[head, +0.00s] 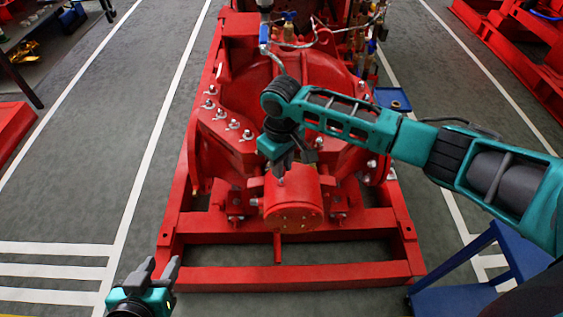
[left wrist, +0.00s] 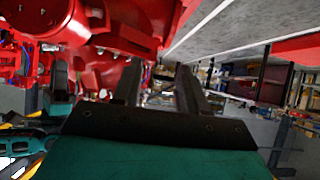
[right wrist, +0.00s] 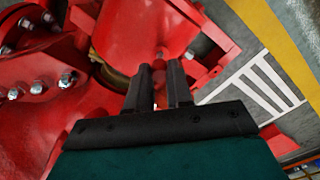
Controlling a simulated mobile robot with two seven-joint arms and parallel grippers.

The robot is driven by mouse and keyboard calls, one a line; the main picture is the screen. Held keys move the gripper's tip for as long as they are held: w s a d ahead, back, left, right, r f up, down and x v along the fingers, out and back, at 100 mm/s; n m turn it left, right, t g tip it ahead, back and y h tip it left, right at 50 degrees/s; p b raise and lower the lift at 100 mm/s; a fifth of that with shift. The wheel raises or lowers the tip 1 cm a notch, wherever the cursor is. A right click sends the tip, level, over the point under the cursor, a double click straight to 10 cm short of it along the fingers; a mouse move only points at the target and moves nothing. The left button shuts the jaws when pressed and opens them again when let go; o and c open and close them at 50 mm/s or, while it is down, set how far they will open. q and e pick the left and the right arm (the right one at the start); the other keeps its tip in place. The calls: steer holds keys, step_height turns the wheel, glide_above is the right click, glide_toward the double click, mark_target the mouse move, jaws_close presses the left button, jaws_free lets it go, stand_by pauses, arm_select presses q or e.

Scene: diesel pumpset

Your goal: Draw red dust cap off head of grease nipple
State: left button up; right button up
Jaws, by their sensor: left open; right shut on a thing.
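My right gripper (head: 280,174) reaches down over the red bearing housing (head: 292,200) at the front of the pump. In the right wrist view this gripper (right wrist: 159,72) is shut on a small red piece between its fingertips, which looks like the red dust cap (right wrist: 159,64). The grease nipple itself is hidden by the cap and fingers. I cannot tell whether the cap still sits on it. My left gripper (head: 161,268) is open and empty, low at the left, apart from the red base frame. Its fingers also show apart in the left wrist view (left wrist: 160,85).
The red base frame (head: 290,277) surrounds the pump, with several studs and nuts on the flange near my right arm. A blue stand (head: 465,297) is at the lower right. A small blue tray (head: 392,99) lies behind my right arm.

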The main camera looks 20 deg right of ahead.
step_height(320, 180, up, 3)
steer(key=p, duration=0.3)
steer(key=shift+f, duration=0.15)
arm_select(q)
steer(key=shift+s+a+r+y+p, duration=0.25)
steer(key=shift+s+a+r+p, duration=0.25)
steer(key=shift+a+p, duration=0.3)
steer(key=shift+s+a+r+y+p, duration=0.25)
steer(key=shift+a+r+p, duration=0.35)
steer(key=shift+p, duration=0.25)
arm_select(e)
steer(key=shift+r, duration=1.15)
arm_select(q)
steer(key=shift+f, duration=0.1)
